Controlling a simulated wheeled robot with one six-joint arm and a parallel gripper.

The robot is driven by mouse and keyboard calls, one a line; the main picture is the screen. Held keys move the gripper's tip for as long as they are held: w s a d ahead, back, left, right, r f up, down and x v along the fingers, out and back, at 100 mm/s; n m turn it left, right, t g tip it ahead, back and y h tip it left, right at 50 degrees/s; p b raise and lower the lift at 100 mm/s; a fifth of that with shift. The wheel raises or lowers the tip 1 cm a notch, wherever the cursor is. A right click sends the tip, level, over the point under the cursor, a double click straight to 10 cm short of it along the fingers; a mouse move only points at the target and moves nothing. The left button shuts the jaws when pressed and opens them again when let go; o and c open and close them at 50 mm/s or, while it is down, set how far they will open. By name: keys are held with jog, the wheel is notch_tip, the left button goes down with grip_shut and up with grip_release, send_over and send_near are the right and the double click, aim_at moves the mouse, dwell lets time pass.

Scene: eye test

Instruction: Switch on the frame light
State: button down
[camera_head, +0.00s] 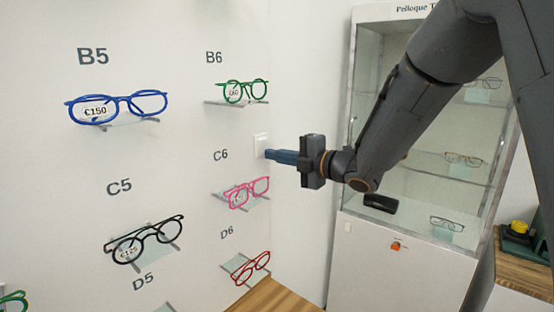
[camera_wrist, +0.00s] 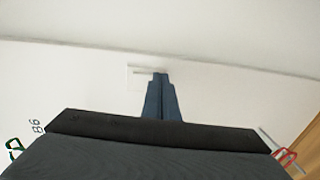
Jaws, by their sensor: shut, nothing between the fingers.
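A white switch plate (camera_head: 260,145) is on the white wall between the green glasses and the pink glasses, near the wall's corner. In the wrist view the plate (camera_wrist: 140,74) shows just beyond my fingertips, partly hidden by them. My gripper (camera_head: 268,154) has blue fingers that are shut with nothing between them. The fingertips (camera_wrist: 160,75) are at the plate's lower right part in the head view; I cannot tell whether they touch it. No lit lamp that I can tell apart shows in either view.
Blue glasses (camera_head: 116,106), green glasses (camera_head: 242,91), pink glasses (camera_head: 247,192), black glasses (camera_head: 146,239) and red glasses (camera_head: 251,267) sit on small wall shelves. A glass display cabinet (camera_head: 345,130) stands right of the corner, behind my arm. A wooden surface (camera_head: 275,298) lies below.

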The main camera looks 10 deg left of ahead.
jog(key=f+b+v, duration=0.2)
jog(key=b+v, duration=0.2)
jog(key=v, duration=0.9)
jog(key=shift+s+d+f, duration=0.25)
jog(key=shift+d+f, duration=0.1)
jog(key=shift+d, duration=0.1)
jog(key=shift+w, duration=0.1)
jog(key=w+d+f+m+t+h, duration=0.1)
jog(key=d+f+m+t+h, duration=0.1)
jog(key=d+f+m+h, duration=1.25)
jog(key=s+d+f+m+g, duration=0.1)
jog(key=s+f+m+g, duration=0.2)
jog(key=s+m, duration=0.2)
jog(key=s+d+f+m+g, duration=0.2)
jog(key=s+m, duration=0.3)
jog(key=s, duration=0.5)
jog(key=s+d+f+m+g, duration=0.2)
jog(key=s+f+m+g, duration=0.2)
jog(key=s, duration=0.4)
jog(key=shift+f+m+g, duration=0.4)
jog(key=shift+f+m, duration=0.15)
jog(key=shift+m, duration=0.1)
